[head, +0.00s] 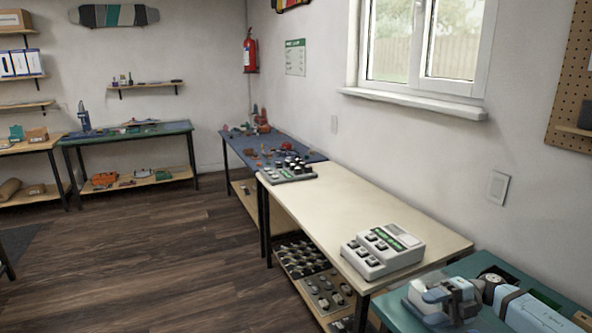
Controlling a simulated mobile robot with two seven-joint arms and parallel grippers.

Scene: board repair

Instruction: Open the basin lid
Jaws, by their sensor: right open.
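I cannot make out a basin or its lid for certain in the head view. My right gripper (432,297) is at the lower right, over the green-topped table (395,312). It is open, and I see nothing between its fingers. My arm and gripper hide part of that table top. My left gripper is not in view.
A light grey device with black buttons (383,250) stands on the cream table (335,208), left of and beyond my right gripper. Another dark-knobbed device (287,171) stands at its far end. Trays of parts (302,258) sit below. The wooden floor (165,265) at left is clear.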

